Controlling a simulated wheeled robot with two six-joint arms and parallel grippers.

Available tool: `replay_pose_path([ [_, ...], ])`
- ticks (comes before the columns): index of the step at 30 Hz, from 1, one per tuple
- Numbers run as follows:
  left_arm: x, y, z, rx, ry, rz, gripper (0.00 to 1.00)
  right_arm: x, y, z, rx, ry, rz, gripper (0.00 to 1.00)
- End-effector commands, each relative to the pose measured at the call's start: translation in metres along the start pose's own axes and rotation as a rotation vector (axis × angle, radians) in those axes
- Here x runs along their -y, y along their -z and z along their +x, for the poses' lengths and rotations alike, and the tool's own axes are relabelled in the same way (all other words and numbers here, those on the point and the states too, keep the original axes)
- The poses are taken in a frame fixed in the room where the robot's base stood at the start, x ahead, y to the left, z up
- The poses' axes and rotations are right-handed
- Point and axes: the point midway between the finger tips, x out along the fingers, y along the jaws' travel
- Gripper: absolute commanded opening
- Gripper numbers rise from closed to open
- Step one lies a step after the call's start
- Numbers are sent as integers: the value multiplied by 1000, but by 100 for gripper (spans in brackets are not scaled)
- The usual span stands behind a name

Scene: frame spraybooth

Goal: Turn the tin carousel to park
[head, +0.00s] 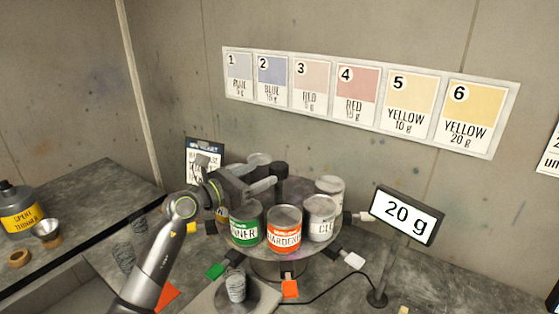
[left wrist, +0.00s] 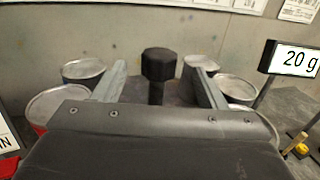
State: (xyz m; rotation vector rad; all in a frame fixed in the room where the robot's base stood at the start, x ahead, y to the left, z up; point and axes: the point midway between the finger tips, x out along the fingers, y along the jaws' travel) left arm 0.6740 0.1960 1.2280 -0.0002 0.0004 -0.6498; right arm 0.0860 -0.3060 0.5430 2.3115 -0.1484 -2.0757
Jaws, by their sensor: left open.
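The tin carousel (head: 296,192) is a round grey turntable carrying several tins around its rim. A green-labelled tin (head: 245,226), an orange HARDENER tin (head: 284,232) and a white-labelled tin (head: 321,220) face me. A dark knob (head: 279,170) stands up at its centre. My left gripper (head: 265,179) is open above the carousel, its fingers pointing at the knob from the left. In the left wrist view the faceted knob (left wrist: 160,66) appears between the two open fingers, with no visible contact. Coloured tabs, such as green (head: 215,271) and orange (head: 290,289), stick out below the rim. My right gripper is not in view.
A cup (head: 236,287) stands on a low platform in front of the carousel. A display (head: 404,214) reading "20 g" stands on the right. Numbered colour cards (head: 365,100) hang behind.

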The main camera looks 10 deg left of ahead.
Motion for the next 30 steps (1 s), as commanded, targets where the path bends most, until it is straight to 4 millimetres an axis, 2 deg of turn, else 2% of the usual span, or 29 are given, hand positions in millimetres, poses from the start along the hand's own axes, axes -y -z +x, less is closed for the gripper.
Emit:
replay_pose_path([
  [3,2,-4,24,2,2,-5,66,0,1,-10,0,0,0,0],
  [12,0,-1,64,1,0,-1,66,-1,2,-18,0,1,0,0],
  [18,0,0,75,0,-1,0,66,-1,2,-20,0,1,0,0],
  [27,0,0,76,1,-1,0,66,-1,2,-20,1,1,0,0],
  [30,0,0,76,1,-1,0,54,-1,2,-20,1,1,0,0],
])
